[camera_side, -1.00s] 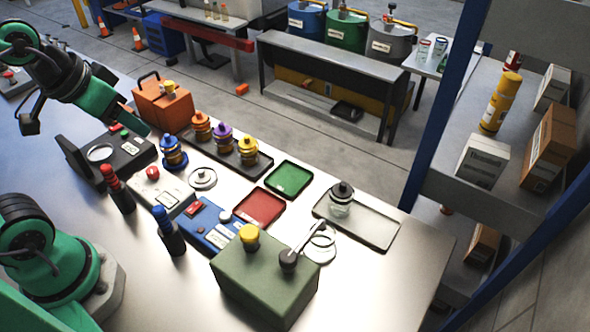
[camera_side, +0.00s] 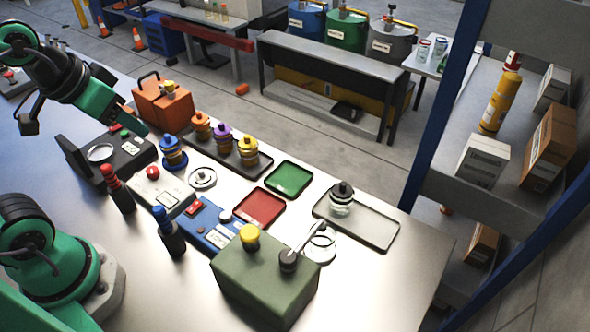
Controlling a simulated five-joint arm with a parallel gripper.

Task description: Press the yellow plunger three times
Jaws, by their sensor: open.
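The yellow plunger (camera_side: 249,235) stands upright on top of an olive green box (camera_side: 262,285) at the near middle of the bench. A dark knob (camera_side: 288,260) with a pale angled spout sits on the same box, right of the plunger. My gripper (camera_side: 128,117) is at the upper left, raised above the bench near the orange case. It is open, and nothing shows in it. It is far from the plunger and touches nothing that I can see. The fingertips are small and hard to make out.
Blue and red-topped bottles (camera_side: 168,232) (camera_side: 117,189), a blue device (camera_side: 206,223) and a white device (camera_side: 162,190) stand left of the box. Jars on a dark tray (camera_side: 221,150), red (camera_side: 259,207) and green (camera_side: 288,179) trays lie beyond. Bare bench is in front.

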